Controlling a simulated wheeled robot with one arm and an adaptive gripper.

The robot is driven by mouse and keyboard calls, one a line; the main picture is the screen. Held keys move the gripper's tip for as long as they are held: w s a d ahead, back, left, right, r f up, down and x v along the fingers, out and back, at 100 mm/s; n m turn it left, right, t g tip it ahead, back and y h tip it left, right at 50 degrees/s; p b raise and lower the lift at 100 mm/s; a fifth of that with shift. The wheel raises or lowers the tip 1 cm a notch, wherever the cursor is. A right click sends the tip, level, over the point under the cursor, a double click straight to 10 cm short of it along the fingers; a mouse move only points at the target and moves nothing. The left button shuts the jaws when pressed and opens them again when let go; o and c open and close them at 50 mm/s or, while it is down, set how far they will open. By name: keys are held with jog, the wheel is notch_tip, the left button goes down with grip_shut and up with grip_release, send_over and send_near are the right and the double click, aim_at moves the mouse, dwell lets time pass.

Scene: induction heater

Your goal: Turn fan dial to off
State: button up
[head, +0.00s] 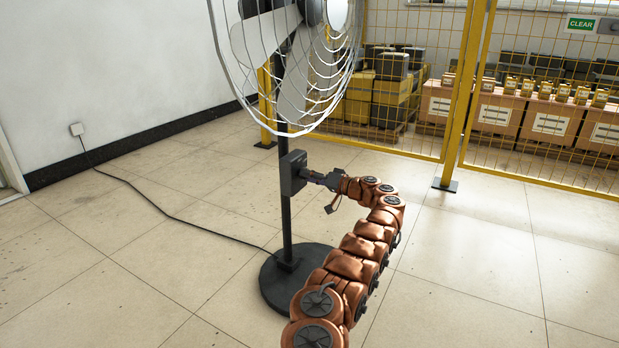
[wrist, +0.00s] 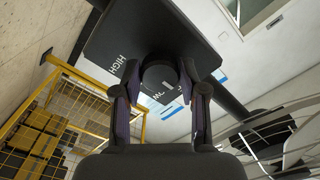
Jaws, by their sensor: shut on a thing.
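The fan (head: 285,60) stands on a dark pole with a round base (head: 285,277). A dark control box (head: 291,173) is fixed to the pole, and it fills the top middle of the wrist view (wrist: 150,30). The round black dial (wrist: 160,84) sits on the box face, with a light pointer mark on it. The word HIGH shows to its left, and other lettering beside it is partly hidden. My gripper (wrist: 159,80) has its two fingers on either side of the dial, shut on it. In the head view my gripper (head: 318,177) reaches the box from the right.
A black cable (head: 150,203) runs across the floor from a wall socket (head: 76,129) to the fan base. Yellow mesh fencing (head: 463,100) stands behind, with stacked boxes (head: 500,112) beyond it. The tiled floor around the fan is otherwise clear.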

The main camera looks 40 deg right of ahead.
dwell(0.3)
jog(key=o, duration=1.1)
jog(key=shift+o, duration=0.2)
jog(key=shift+s, duration=0.1)
jog(key=v, duration=1.1)
jog(key=shift+s+d, duration=0.15)
jog(key=shift+s, duration=0.25)
